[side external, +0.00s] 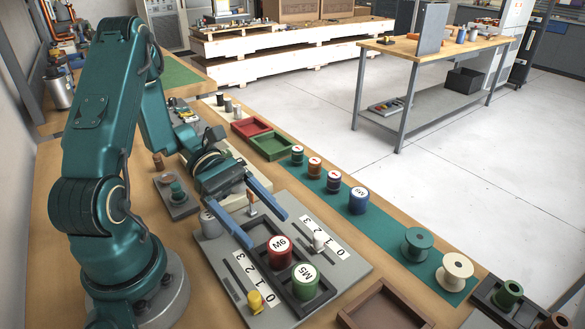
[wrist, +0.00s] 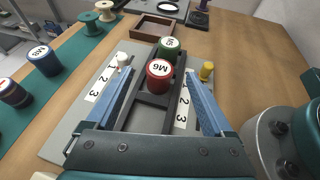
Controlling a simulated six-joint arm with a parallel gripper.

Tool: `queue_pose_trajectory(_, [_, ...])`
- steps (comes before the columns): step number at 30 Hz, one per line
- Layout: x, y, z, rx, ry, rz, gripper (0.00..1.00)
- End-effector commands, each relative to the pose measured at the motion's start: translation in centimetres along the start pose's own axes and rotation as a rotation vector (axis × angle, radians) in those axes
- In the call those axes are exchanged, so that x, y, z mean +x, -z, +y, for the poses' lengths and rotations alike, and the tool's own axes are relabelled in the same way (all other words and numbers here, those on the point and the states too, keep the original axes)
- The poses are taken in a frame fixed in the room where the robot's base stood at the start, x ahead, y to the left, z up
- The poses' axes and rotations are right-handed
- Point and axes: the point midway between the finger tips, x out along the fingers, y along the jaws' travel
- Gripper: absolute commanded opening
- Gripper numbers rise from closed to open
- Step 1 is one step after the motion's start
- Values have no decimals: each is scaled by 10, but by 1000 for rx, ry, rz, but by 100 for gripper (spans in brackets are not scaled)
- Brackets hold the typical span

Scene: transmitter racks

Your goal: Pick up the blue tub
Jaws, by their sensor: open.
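The blue tub (side external: 359,201) stands upright on the teal mat, with a white label on its lid. It also shows in the wrist view (wrist: 44,61), at the left and outside my fingers. My gripper (side external: 267,231) is open and empty above the grey panel, left of the blue tub and apart from it. In the wrist view my gripper (wrist: 164,74) has its two blue fingers spread, with a red M6 tub (wrist: 159,76) showing between their tips.
The red tub (side external: 280,252) and a green M5 tub (side external: 306,282) stand in a dark tray on the panel (side external: 340,258). Smaller tubs (side external: 333,182) and spools (side external: 417,244) share the mat with the blue tub. Red and green trays (side external: 271,146) lie behind.

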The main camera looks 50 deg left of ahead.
Motion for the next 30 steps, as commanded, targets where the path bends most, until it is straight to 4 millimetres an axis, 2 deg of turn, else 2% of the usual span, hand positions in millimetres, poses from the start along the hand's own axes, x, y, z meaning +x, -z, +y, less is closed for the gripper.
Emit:
queue_pose_trajectory(6, [-16, -39, 0, 7, -3, 7, 86])
queue_pose_trajectory(20, [-46, -112, 0, 7, -2, 6, 86])
queue_pose_trajectory(26, [-40, -89, 10, 264, 152, 185, 86])
queue_pose_trajectory(30, [-38, -74, 26, 494, 271, 323, 86])
